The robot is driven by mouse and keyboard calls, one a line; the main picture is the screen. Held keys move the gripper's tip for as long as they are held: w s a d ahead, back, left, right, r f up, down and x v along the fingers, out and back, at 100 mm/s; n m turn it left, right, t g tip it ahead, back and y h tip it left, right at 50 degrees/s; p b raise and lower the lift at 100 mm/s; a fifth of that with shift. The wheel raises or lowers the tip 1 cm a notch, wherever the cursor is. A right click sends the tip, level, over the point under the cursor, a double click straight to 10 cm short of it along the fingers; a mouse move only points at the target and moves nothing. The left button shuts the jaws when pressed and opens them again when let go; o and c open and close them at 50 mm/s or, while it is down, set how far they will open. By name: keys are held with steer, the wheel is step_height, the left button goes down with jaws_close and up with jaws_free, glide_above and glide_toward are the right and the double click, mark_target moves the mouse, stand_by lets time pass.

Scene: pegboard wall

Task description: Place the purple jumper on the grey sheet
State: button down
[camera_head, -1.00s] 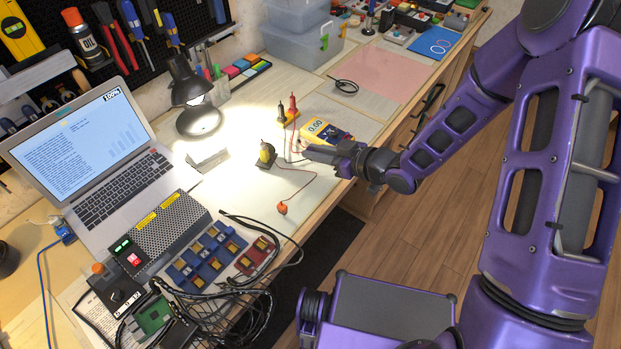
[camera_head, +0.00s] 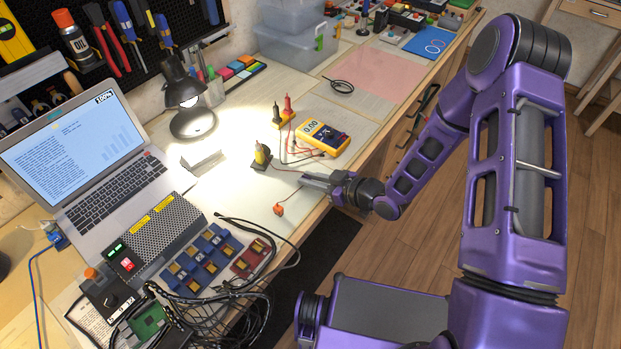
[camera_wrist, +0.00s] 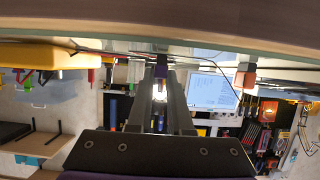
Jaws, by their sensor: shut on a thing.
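My gripper (camera_head: 304,178) is over the front part of the bench, left of and nearer than the yellow multimeter. In the wrist view, its two fingers (camera_wrist: 161,70) are close together around a small dark purple piece, which I take for the purple jumper (camera_wrist: 160,72). The fingers hide most of it, and it cannot be made out in the head view. A pale grey sheet (camera_head: 364,123) lies on the bench behind the multimeter, next to the pink sheet; my gripper is apart from it.
The yellow multimeter (camera_head: 322,138) and its leads lie close to my gripper. An orange block (camera_head: 279,209) and a dark yellow-topped item (camera_head: 262,157) stand nearby. A pink sheet (camera_head: 374,76) lies farther back. Cables and blue modules (camera_head: 205,258) crowd the front left.

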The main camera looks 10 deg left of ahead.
steer(key=shift+f, duration=0.2)
steer(key=c, duration=0.8)
jaws_free()
steer(key=shift+r, duration=0.1)
steer(key=shift+c, duration=0.2)
steer(key=shift+r, duration=0.25)
steer(key=v, duration=1.2)
steer(key=shift+p, duration=0.3)
steer(key=shift+f, duration=0.1)
